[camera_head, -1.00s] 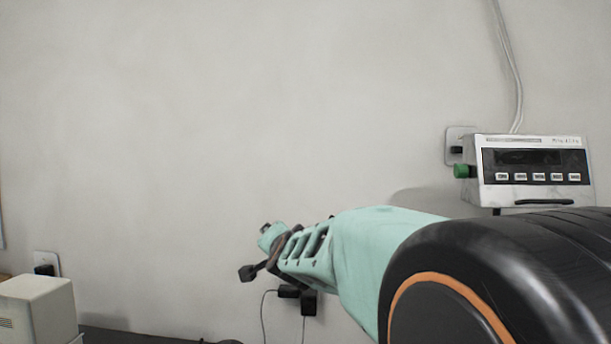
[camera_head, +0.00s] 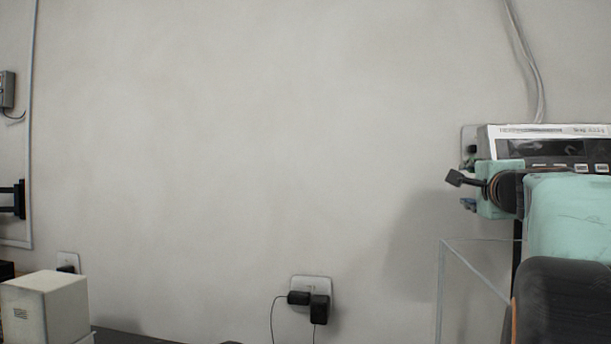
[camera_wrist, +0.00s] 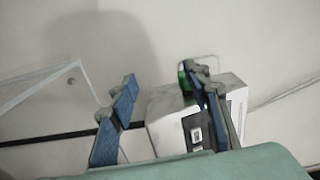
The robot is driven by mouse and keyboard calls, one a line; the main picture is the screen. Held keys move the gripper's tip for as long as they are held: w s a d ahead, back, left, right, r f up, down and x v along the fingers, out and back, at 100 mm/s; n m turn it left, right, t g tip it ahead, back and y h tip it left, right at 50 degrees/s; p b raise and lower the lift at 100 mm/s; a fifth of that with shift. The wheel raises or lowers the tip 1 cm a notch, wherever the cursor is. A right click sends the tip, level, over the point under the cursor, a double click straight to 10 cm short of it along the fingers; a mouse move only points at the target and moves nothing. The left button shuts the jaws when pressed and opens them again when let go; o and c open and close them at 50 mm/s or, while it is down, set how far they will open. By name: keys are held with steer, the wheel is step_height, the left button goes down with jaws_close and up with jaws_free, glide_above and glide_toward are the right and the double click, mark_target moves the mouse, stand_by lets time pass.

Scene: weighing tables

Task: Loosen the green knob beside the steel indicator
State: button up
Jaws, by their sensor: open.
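The steel indicator (camera_head: 497,147) is at the right of the head view, against the wall, its lower front covered by my arm. In the wrist view the indicator (camera_wrist: 163,104) sits behind and between my fingers. The green knob (camera_wrist: 184,80) shows as a small patch at the indicator's upper edge, partly behind my right-hand fingertip; contact cannot be told. In the head view the knob is hidden. My gripper (camera_wrist: 160,76) is open with nothing held between its blue-padded fingers. In the head view my gripper (camera_head: 459,191) is at the indicator's left end.
A clear-walled box (camera_head: 441,285) stands below and left of my gripper; its edge also shows in the wrist view (camera_wrist: 38,88). A wall socket (camera_head: 312,283) with black plugs is lower centre. A pale box (camera_head: 45,308) stands at lower left. The wall between is bare.

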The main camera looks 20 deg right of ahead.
steer(key=s+d+r, duration=0.3)
steer(key=shift+m+t+h, duration=0.4)
steer(key=p+x, duration=0.2)
steer(key=x, duration=0.8)
steer(key=shift+w+r+p, duration=0.15)
steer(key=shift+w+p, duration=0.05)
steer(key=shift+p, duration=0.2)
steer(key=shift+c, duration=0.4)
steer(key=c, duration=1.1)
steer(key=shift+r+p, duration=0.15)
steer(key=shift+p, duration=0.45)
